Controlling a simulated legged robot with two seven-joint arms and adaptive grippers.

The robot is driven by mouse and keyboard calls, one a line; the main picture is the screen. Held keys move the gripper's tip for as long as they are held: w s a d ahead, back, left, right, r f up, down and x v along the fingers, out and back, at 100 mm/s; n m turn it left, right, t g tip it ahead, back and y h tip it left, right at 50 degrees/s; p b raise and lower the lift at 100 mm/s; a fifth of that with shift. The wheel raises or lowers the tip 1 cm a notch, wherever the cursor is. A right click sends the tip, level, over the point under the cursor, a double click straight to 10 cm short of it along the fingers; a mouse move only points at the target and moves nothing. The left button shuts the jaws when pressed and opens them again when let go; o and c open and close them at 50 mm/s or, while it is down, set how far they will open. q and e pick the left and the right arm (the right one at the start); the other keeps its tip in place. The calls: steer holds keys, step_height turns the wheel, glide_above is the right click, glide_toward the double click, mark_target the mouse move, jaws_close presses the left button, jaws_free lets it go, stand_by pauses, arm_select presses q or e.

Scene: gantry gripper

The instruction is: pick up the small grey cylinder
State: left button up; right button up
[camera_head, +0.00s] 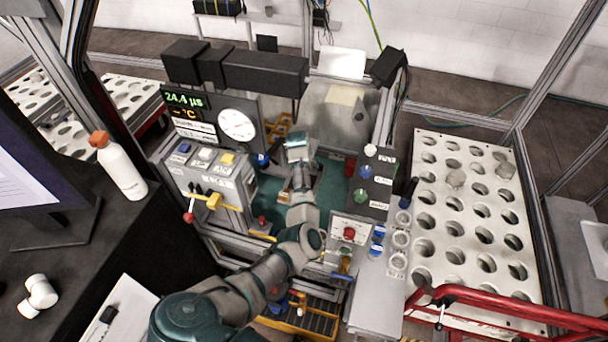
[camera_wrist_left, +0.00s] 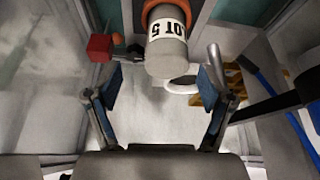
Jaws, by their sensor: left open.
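In the left wrist view a grey cylinder (camera_wrist_left: 168,55) with a white label band and dark lettering hangs down from an orange ring (camera_wrist_left: 168,8) at the top. My left gripper (camera_wrist_left: 160,88) is open, with its two blue-padded fingers apart. The cylinder's lower end shows between and beyond the fingertips, and I see no contact. In the head view my left arm reaches from the bottom into the gantry machine, and the fingertips and this cylinder cannot be made out there. My right gripper is not in view.
A red block (camera_wrist_left: 100,47) is left of the cylinder in the wrist view. In the head view a control panel (camera_head: 207,180) stands left of my arm and a button box (camera_head: 349,234) right of it.

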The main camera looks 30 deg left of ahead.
arm_select(q)
steer(key=f, duration=0.1)
steer(key=a, duration=0.1)
steer(key=f, duration=0.1)
steer(key=shift+w+a+f, duration=0.25)
steer(key=shift+w+f, duration=0.1)
steer(key=shift+w, duration=0.05)
steer(key=x, duration=0.3)
steer(key=shift+s+d+f+b, duration=0.1)
steer(key=shift+d+f+b, duration=0.15)
steer(key=shift+b, duration=0.1)
steer(key=shift+w+d+f, duration=0.15)
steer(key=shift+w+f, duration=0.1)
steer(key=shift+f, duration=0.25)
steer(key=shift+a, duration=0.25)
steer(key=shift+c, duration=0.5)
steer(key=shift+a, duration=0.1)
steer(key=c, duration=0.4)
steer(key=shift+a+f, duration=0.1)
steer(key=c, duration=0.7)
